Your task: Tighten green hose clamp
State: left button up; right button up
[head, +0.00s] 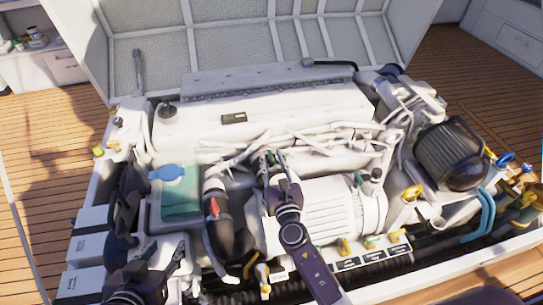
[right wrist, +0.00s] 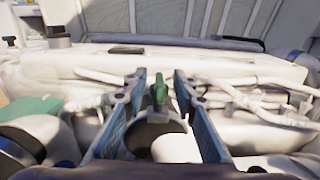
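The green hose clamp (right wrist: 160,88) stands upright on a hose (right wrist: 165,140) in the right wrist view. In the head view only a small bit of green (head: 270,158) shows at the tip of my right gripper (head: 274,160). In the right wrist view the two blue-grey fingers of my right gripper (right wrist: 160,95) are apart, one on each side of the green clamp, with visible gaps between. My left gripper (head: 122,215) is a dark shape at the left side of the engine; its fingers are not clear.
A white engine (head: 260,115) fills the bay under a raised hatch (head: 205,50). A red clamp handle (head: 214,208) sits on a dark hose left of my right gripper. A green tank with a blue cap (head: 170,173) stands further left. Yellow handles (head: 413,192) and blue hoses (head: 478,215) are at right.

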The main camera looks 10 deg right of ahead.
jog(key=s, duration=1)
jog(key=shift+s, duration=0.35)
